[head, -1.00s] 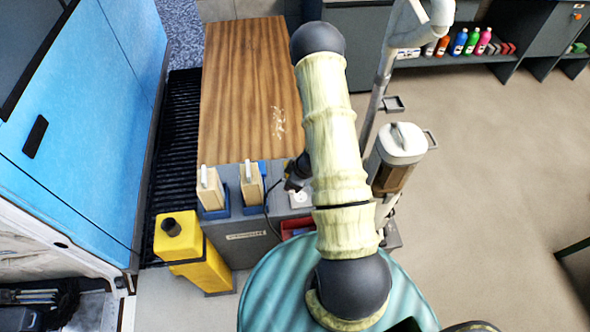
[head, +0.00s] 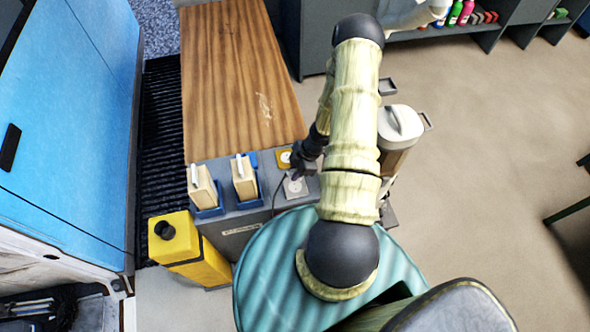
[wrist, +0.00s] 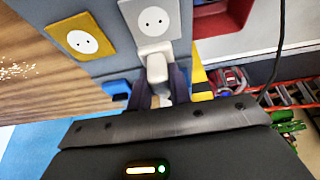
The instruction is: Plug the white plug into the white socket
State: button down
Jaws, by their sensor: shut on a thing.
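My gripper (wrist: 158,84) is shut on the white plug (wrist: 156,66) in the wrist view. The plug points toward the white socket (wrist: 153,20), a square plate with a round two-hole face; the plug's tip is close to the plate's lower edge, and I cannot tell whether they touch. The socket's round face is uncovered. In the head view my gripper (head: 299,168) is just above the white socket (head: 295,187) in the picture; the plug is hard to make out there. A dark cord (head: 275,196) hangs near it.
A yellow socket (wrist: 82,40) is left of the white one in the wrist view. In the head view two pale upright blocks in blue holders (head: 203,188) stand left of the sockets. A yellow canister (head: 187,250) stands lower left. A wooden top (head: 235,75) stretches behind.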

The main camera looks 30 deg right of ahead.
notch_tip(320, 180, down, 6)
jog(key=b, duration=0.5)
jog(key=shift+r+b, duration=0.1)
jog(key=shift+b, duration=0.3)
jog(key=shift+p, duration=0.5)
dwell(1.7)
jog(key=shift+f+b, duration=0.45)
jog(key=shift+f, duration=0.1)
dwell(0.5)
jog(key=c, duration=1.2)
grip_release()
